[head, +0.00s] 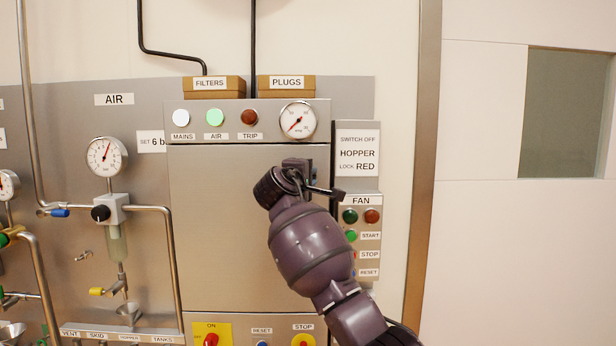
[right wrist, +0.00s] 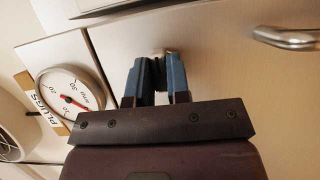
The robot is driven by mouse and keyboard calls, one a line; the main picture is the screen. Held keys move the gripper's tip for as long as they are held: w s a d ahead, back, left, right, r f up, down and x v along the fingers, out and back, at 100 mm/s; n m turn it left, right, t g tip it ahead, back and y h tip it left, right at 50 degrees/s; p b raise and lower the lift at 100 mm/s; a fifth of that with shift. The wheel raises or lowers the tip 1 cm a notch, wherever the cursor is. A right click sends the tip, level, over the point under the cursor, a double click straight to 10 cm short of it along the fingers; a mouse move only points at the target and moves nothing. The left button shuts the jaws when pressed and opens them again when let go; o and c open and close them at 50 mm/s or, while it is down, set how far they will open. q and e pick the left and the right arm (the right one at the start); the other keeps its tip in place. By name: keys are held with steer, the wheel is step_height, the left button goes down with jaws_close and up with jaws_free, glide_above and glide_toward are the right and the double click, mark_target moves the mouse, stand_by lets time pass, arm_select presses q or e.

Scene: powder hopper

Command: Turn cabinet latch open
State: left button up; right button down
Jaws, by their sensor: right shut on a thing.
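The grey metal cabinet door (head: 225,235) fills the middle of the head view and looks closed. Its small metal latch (right wrist: 170,52) shows at the fingertips in the right wrist view; my right arm hides it in the head view. My right gripper (right wrist: 158,72) has its blue fingers shut on the latch, close to the door face. In the head view my right wrist covers the upper right of the door. My left gripper is in neither view.
A bar handle (right wrist: 290,39) stands out from the door near the latch. A round gauge (head: 298,120) and lamps sit above the door. The FAN button panel (head: 362,200) is just right of my wrist. A post (head: 422,180) stands farther right.

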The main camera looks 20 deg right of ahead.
stand_by(0.3)
steer(key=c, duration=1.1)
jaws_free()
steer(key=b+v, duration=0.2)
steer(key=v, duration=0.8)
steer(key=shift+s+a, duration=0.25)
steer(key=shift+s, duration=0.05)
